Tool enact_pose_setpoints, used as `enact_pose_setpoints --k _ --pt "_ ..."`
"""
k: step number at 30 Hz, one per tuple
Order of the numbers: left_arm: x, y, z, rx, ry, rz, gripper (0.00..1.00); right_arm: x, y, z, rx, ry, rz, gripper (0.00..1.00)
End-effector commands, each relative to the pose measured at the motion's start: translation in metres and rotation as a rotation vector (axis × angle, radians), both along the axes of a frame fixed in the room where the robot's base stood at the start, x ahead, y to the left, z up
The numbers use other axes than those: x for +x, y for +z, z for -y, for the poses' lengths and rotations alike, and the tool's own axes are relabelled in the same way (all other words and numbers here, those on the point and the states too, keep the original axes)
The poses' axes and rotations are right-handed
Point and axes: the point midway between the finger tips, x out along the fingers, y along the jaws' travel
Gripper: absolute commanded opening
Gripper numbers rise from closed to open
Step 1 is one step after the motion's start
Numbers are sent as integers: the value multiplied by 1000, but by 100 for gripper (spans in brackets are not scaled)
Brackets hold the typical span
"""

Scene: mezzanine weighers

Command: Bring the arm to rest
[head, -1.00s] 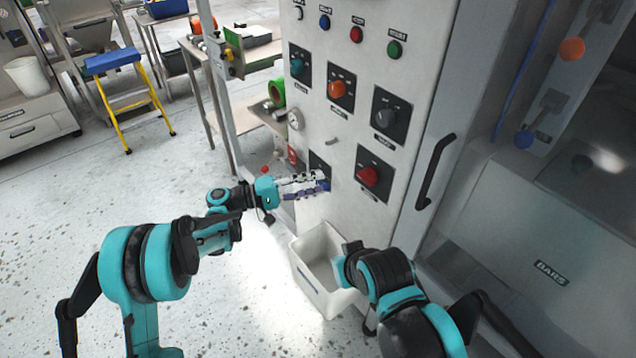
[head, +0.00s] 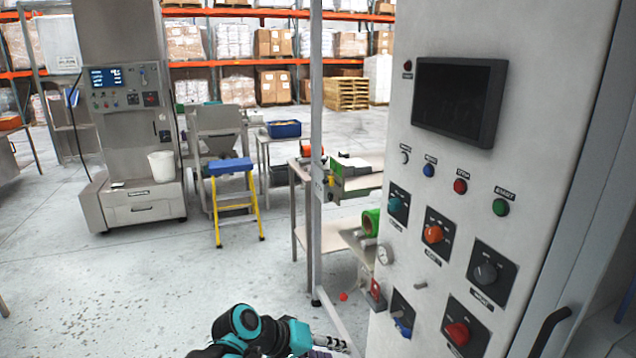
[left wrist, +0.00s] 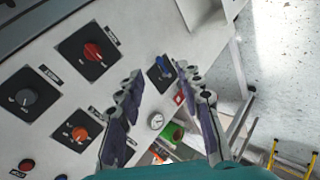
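My left gripper (head: 335,346) shows at the bottom of the head view, in front of the lower left of the grey control panel (head: 410,165). In the left wrist view its two fingers (left wrist: 160,72) are spread apart with nothing held between them. A blue switch (left wrist: 162,69) on the panel lies beyond the fingertips, in line with the gap; it also shows in the head view (head: 402,327). I cannot tell the exact distance, but the fingers look clear of the switch. My right gripper is in no current view.
The panel carries a red knob (head: 458,333), a grey knob (head: 486,272), an orange knob (head: 434,233) and a dark screen (head: 460,98). A steel table (head: 345,240) stands behind it. A yellow step stool (head: 233,200) stands farther left. The floor between is open.

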Motion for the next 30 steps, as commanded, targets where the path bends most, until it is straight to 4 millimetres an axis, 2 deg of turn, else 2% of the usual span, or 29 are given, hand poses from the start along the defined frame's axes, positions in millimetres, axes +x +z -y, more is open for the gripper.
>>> enact_pose_setpoints --k 1,9,12,15,18,21,30 --pt "-17 -1 -20 66 24 22 36 0 0 0 0 0 0 0" --pt "-95 -20 -128 451 129 149 36 0 0 0 0 0 0 0" --pt "-120 -29 -162 575 153 190 36 0 0 0 0 0 0 0" --pt "-137 -36 -186 670 167 221 36 0 0 0 0 0 0 0" --pt "-147 -40 -200 729 174 241 36 0 0 0 0 0 0 0" --pt "-152 -42 -207 756 178 249 36 0 0 0 0 0 0 0" --pt "-152 -42 -207 756 178 249 36 0 0 0 0 0 0 0"
